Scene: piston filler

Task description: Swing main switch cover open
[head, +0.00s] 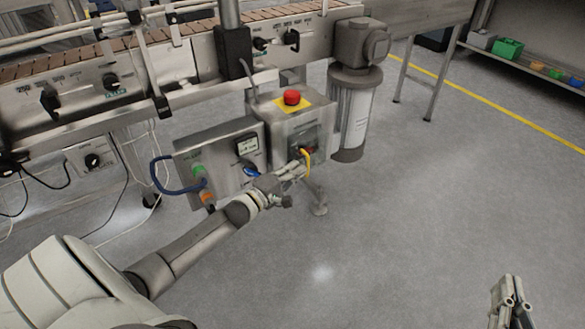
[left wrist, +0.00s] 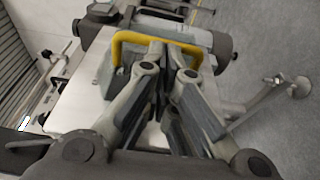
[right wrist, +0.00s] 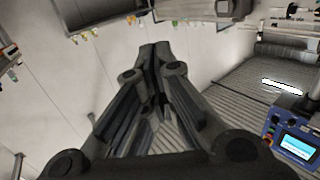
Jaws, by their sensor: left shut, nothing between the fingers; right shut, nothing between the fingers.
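The main switch box (head: 283,119) is a grey metal cabinet below the conveyor, with a red button on a yellow plate on top. A yellow handle (head: 305,153) shows on its front face, which looks like the cover, beside a small red part. My left gripper (head: 298,167) is shut and empty, its fingertips at this handle. In the left wrist view the yellow U-shaped handle (left wrist: 128,40) spans across just beyond the fingertips (left wrist: 172,52); I cannot tell whether they touch. The fingers partly hide the front face. My right gripper (head: 507,283) is shut and empty, far from the box.
A grey control panel (head: 213,160) with a gauge, knobs and a blue hose loop adjoins the box on the left. A white cylinder (head: 356,118) stands to its right. The conveyor (head: 190,60) runs above. The floor in front and to the right is clear.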

